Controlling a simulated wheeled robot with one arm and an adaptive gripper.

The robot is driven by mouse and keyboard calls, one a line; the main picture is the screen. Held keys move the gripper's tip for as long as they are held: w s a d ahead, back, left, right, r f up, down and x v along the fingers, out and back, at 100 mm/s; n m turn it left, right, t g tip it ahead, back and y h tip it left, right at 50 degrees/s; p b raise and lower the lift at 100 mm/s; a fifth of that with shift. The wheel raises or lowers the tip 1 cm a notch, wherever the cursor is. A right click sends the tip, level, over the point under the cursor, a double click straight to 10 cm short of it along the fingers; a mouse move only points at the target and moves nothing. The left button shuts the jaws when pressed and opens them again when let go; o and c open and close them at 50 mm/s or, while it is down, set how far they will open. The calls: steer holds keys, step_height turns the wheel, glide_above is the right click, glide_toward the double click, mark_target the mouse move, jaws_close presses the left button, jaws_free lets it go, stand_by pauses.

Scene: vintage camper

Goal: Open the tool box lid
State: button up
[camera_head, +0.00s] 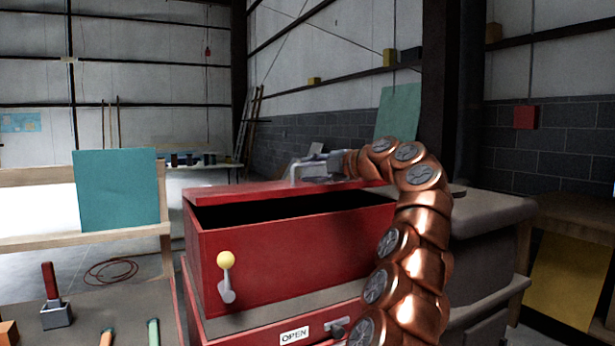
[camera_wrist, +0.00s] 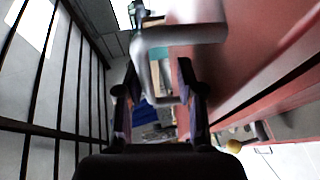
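The red tool box (camera_head: 290,265) stands in front of me in the head view, with a yellow-knobbed lever (camera_head: 226,277) on its front. Its lid (camera_head: 240,190) shows as a thin red slab at the back of the top, and a dark opening lies between it and the front wall. A grey bar handle (camera_head: 295,172) sticks up from the lid. My gripper (camera_head: 325,168) is at this handle. In the wrist view, my gripper (camera_wrist: 157,75) has its fingers apart, with part of the grey handle (camera_wrist: 146,65) between them and a gap beside it. The lid's hinge is hidden.
My copper arm covers the box's right side. A workbench with a teal panel (camera_head: 116,190) stands at left, a small red-handled tool (camera_head: 52,295) at lower left. A grey cabinet (camera_head: 490,220) stands close at right. An OPEN label (camera_head: 294,335) is below the box.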

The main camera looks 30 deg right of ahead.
stand_by(0.4)
steer(key=shift+s+d, duration=0.1)
steer(key=r+v, duration=0.1)
steer(key=v, duration=0.7)
steer(key=shift+s+d+b, duration=0.2)
steer(key=shift+b, duration=0.1)
stand_by(0.7)
steer(key=shift+r, duration=0.15)
steer(key=shift+c, duration=0.2)
